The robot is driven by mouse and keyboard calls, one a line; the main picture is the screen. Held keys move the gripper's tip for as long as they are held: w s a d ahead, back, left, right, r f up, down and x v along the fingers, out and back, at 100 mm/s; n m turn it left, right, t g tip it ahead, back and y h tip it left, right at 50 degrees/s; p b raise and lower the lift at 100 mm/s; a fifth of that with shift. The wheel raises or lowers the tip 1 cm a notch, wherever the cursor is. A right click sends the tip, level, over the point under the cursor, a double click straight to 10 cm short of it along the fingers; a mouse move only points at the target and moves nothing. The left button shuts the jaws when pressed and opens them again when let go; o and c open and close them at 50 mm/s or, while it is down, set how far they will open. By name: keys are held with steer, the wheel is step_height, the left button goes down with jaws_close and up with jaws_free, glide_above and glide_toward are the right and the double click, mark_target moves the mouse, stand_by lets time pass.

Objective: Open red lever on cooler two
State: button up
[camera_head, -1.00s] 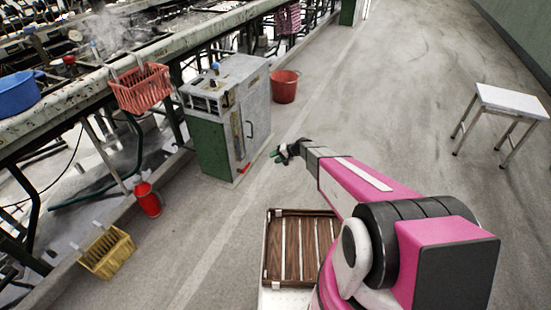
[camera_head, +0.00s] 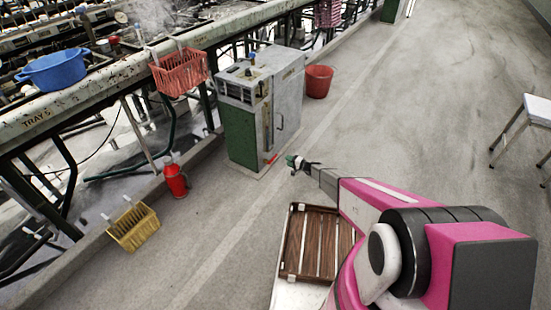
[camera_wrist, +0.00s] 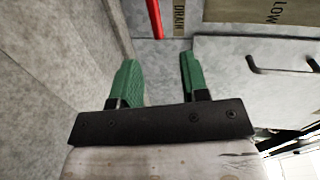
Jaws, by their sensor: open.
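A grey and green cooler cabinet (camera_head: 240,136) stands on the floor beside the long bench; I cannot read a number on it. A small red lever (camera_head: 271,158) is low on its right-hand face. In the wrist view the red lever (camera_wrist: 155,18) runs up to the top edge beside a "DRAIN" label (camera_wrist: 181,17); its upper end is out of frame. My gripper (camera_head: 292,161) is just right of the lever in the head view. In the wrist view my gripper (camera_wrist: 159,68) has its green fingers apart and empty, with the lever ahead of the gap, not between them.
A dark handle (camera_wrist: 285,68) and a "LOW" label (camera_wrist: 280,11) are right of the lever. A red bucket (camera_head: 318,82) stands behind the cabinet. A red extinguisher-like container (camera_head: 175,180) and yellow basket (camera_head: 133,226) are at left.

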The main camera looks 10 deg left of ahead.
mark_target(275, 156)
steer(key=shift+w+a+f, duration=0.1)
steer(key=shift+w+f, duration=0.1)
steer(key=shift+f, duration=0.25)
steer(key=x, duration=1)
steer(key=shift+w+a+r, duration=0.1)
steer(key=shift+w+a, duration=0.05)
steer(key=shift+a, duration=0.15)
jaws_close()
